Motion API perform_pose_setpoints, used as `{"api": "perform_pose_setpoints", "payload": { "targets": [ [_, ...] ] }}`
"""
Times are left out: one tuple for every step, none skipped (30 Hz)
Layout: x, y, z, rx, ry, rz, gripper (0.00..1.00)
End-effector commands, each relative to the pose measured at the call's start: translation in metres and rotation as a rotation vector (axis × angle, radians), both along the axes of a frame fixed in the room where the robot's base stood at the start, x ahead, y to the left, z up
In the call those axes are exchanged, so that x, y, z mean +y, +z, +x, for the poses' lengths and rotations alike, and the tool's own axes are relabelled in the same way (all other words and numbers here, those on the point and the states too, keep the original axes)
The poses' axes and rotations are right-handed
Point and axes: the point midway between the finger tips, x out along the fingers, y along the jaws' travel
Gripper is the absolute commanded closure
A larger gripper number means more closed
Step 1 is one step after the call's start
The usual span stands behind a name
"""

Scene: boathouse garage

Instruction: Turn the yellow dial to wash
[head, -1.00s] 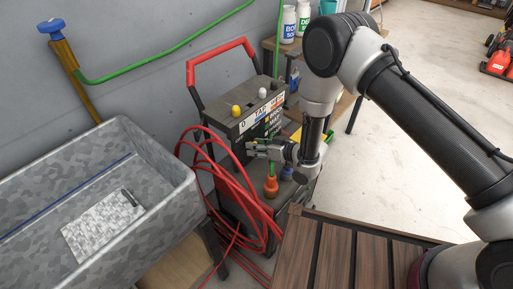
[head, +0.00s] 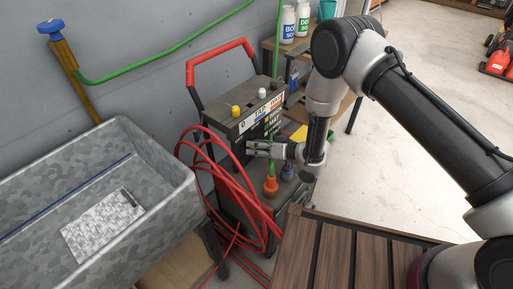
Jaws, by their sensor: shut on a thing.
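The dark pressure washer (head: 224,125) stands upright against the wall, with a red handle on top. A yellow knob (head: 236,111) and a white knob (head: 262,94) stick up from its top. My gripper (head: 252,147) is at the washer's front panel, below the labels, with its fingers pointing left.
A red hose (head: 215,165) hangs in loops at the washer's left. An orange bottle-like piece (head: 270,187) stands just below my gripper. A grey sink (head: 165,165) is at left, a slatted wooden top (head: 320,250) in front. Open floor lies at right.

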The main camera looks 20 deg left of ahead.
Motion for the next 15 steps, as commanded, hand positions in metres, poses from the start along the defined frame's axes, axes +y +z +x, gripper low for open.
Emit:
{"api": "perform_pose_setpoints", "payload": {
  "targets": [
    [-0.0008,-0.0012,-0.0005,0.001,-0.001,-0.003,0.61],
    [-0.0008,-0.0012,-0.0005,0.001,-0.001,-0.003,0.55],
    [-0.0008,-0.0012,-0.0004,0.001,-0.001,-0.003,0.48],
    [-0.0007,-0.0011,-0.0004,0.001,-0.001,-0.003,0.43],
    [-0.0006,-0.001,-0.0004,0.001,-0.001,-0.003,0.43],
    [-0.0006,-0.0009,-0.0003,0.0,-0.001,-0.003,0.43],
    [-0.0006,-0.0008,-0.0003,0.0,0.0,-0.002,0.43],
    [-0.0004,-0.0008,-0.0003,0.0,0.0,-0.001,0.43],
    [-0.0004,-0.0007,-0.0003,0.0,0.0,-0.001,0.43],
    [-0.0004,-0.0006,-0.0003,0.0,0.0,-0.001,0.43],
    [-0.0004,-0.0005,-0.0002,0.0,0.0,-0.001,0.43],
    [-0.0004,-0.0005,-0.0002,0.0,0.0,-0.001,0.43],
    [-0.0006,-0.0004,-0.0001,0.0,0.0,-0.001,0.43],
    [-0.0015,-0.0001,-0.0002,0.0,0.0,-0.001,0.43],
    [-0.0034,0.0006,-0.0003,0.0,-0.001,-0.002,0.43]
  ]
}}
